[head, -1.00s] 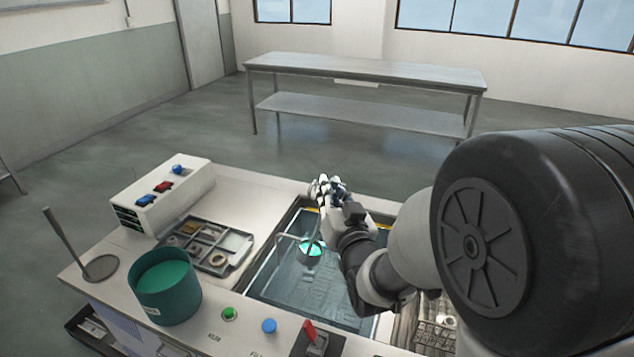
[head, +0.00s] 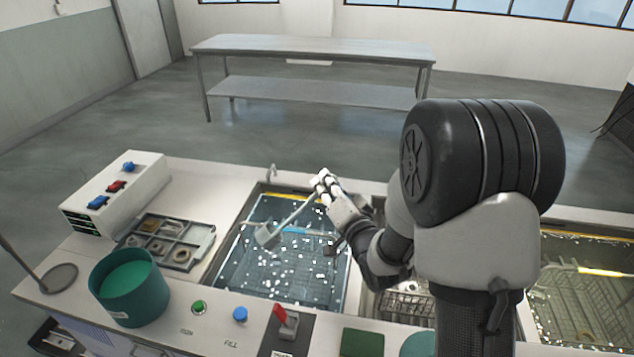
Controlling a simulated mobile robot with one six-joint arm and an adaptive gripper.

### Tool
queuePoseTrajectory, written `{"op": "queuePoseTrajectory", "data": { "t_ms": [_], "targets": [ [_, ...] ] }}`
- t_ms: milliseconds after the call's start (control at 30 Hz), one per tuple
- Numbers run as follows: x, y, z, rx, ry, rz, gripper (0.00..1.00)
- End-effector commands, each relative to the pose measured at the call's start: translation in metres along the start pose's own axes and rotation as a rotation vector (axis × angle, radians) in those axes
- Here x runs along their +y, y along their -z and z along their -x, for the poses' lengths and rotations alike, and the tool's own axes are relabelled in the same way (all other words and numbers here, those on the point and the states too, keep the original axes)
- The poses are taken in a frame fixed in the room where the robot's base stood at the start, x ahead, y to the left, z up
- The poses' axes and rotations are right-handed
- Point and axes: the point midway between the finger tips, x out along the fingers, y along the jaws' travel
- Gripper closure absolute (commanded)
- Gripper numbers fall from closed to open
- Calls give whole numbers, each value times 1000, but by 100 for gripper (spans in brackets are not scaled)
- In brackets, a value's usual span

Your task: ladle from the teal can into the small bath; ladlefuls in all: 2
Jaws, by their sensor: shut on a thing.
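The teal can (head: 128,309) stands upright on the left of the bench top, with teal liquid in it. My gripper (head: 323,186) is shut on the handle of a grey ladle (head: 268,235), above the far part of the small bath (head: 222,282). The ladle's cup hangs over the bath's left half and is tipped, with its grey outside showing. I cannot see inside the cup. The bath holds clear bluish liquid with many white specks across it.
A parts tray (head: 207,240) and a white control box (head: 118,192) are left of the bath. Green (head: 198,307) and blue (head: 240,314) buttons and a red switch (head: 280,315) line the front. Another bath (head: 583,235) lies at right. A flat disc with a rod stands far left.

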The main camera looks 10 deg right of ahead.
Motion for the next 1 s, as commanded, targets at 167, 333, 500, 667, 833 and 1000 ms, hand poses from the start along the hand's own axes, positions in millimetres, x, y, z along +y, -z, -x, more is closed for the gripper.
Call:
{"op": "queuePoseTrajectory", "data": {
  "t_ms": [167, 333, 500, 667, 833, 1000],
  "targets": [
    [23, -2, 0, 2, -1, -105, 100],
    [42, -2, 0, 2, -1, -208, 100],
    [60, -3, 0, 2, 0, -310, 100],
    [76, -10, -1, -1, 1, -406, 100],
    [94, -17, 0, 0, -1, -509, 100],
    [109, -22, -1, -1, -1, -607, 100]
  ]
}}
